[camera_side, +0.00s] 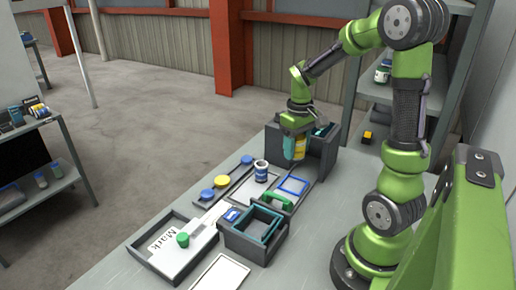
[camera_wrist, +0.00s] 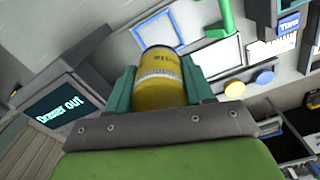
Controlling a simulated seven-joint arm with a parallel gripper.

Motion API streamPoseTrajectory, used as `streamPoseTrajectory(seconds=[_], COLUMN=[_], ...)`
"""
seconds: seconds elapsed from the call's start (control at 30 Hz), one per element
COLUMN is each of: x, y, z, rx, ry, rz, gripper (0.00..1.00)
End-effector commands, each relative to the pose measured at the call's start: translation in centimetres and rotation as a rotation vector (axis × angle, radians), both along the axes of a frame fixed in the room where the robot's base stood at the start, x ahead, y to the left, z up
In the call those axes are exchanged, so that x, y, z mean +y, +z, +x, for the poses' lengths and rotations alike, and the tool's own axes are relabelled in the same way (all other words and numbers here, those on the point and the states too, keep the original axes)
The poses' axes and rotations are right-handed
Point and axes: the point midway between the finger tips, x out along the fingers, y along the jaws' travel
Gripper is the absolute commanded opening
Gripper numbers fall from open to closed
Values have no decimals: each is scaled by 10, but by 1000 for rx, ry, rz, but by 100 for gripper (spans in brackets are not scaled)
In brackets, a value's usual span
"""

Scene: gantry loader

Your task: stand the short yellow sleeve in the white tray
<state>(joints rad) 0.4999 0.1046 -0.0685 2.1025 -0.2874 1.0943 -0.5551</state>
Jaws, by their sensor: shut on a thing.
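My gripper (camera_side: 296,146) is shut on the short yellow sleeve (camera_wrist: 160,82) and holds it in the air. In the wrist view the sleeve sits between teal fingers, with a dark rim and a pale marked band. In the side view the sleeve (camera_side: 300,148) is partly covered by a finger. The white tray (camera_side: 243,190) lies on the bench, below and left of my gripper; it appears to be the pale frame right of the sleeve in the wrist view (camera_wrist: 222,55). The sleeve is apart from it.
A blue-and-white can (camera_side: 261,171) stands at the white tray's far end. A blue-edged frame (camera_side: 293,186) and green handle (camera_side: 279,202) lie beside it. Blue and yellow discs (camera_side: 222,181) lie left. A dark bin (camera_side: 318,155) is behind my gripper; a teal-lined box (camera_side: 252,238) is nearer.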

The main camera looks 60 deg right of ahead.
Motion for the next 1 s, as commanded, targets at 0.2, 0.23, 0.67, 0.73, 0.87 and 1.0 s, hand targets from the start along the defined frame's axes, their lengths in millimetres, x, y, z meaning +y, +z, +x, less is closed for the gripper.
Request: streamPoseTrajectory(seconds=[0.2,0.23,0.67,0.73,0.87,1.0], x=[0,0,28,38,63,98], y=[30,33,48,48,48,48], z=[0,1,15,20,30,40], rx=[-4,-4,-1,-1,-2,-1], ry=[-1,-1,5,6,10,11], rz=[-1,-2,0,0,0,1], gripper=[10,10,10,10,10,10])
